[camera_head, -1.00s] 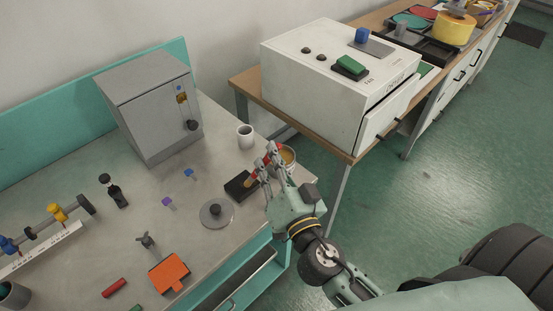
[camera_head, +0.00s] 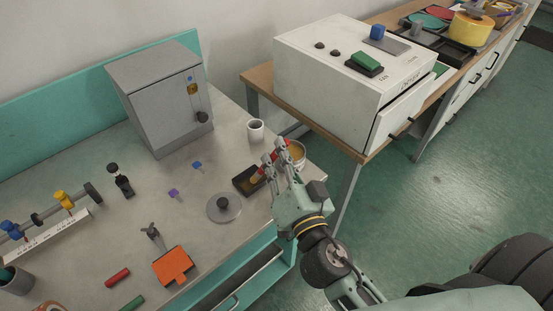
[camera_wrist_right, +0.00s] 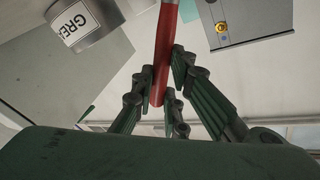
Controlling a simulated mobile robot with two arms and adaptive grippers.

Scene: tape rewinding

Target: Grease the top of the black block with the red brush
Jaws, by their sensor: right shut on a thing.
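The black block (camera_head: 241,187) lies flat on the grey workbench near its right end. My right gripper (camera_head: 273,166) is just right of the block and is shut on the red brush (camera_head: 260,174). The brush is tilted, with its lower end over the top of the block. I cannot tell whether it touches. In the right wrist view the red handle (camera_wrist_right: 167,45) runs between the fingers (camera_wrist_right: 162,90). The grease pot (camera_head: 298,155) stands behind the gripper; its label shows partly in the wrist view (camera_wrist_right: 82,22). My left gripper is not in view.
A white mug (camera_head: 255,132) and a grey cabinet (camera_head: 160,105) stand behind the block. A round grey disc with a knob (camera_head: 224,209) lies close in front of it. An orange piece (camera_head: 172,267) and small parts lie further left. A white machine (camera_head: 345,80) stands on the wooden bench.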

